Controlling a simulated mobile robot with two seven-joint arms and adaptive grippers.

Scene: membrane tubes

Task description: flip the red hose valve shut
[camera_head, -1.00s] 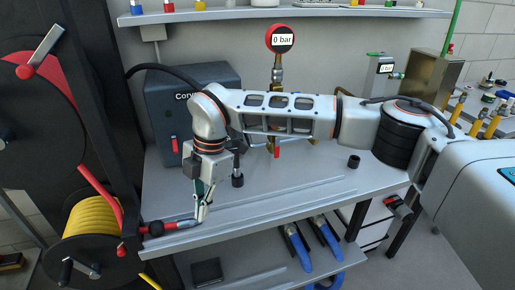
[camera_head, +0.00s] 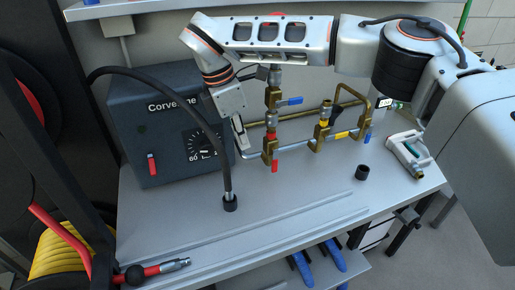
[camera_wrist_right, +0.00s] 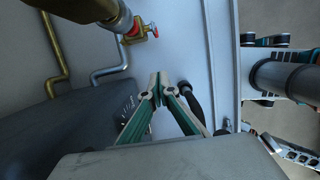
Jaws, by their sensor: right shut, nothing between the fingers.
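The red-handled valve (camera_head: 274,163) sits on the brass pipework at the back of the bench. Its short red lever hangs down in the head view. A red handle (camera_wrist_right: 141,33) also shows on this pipework in the wrist view. My right gripper (camera_head: 242,142) is shut and empty, just left of the red valve, and appears apart from it. In the wrist view its closed tips (camera_wrist_right: 158,78) lie below the red handle with a gap. The red hose end (camera_head: 135,274) lies at the bench's front left. My left gripper is not in view.
A dark grey box (camera_head: 145,105) with a dial stands left of the gripper. A blue lever (camera_head: 290,101) and a yellow lever (camera_head: 341,135) sit near the red valve. The bench front is mostly clear.

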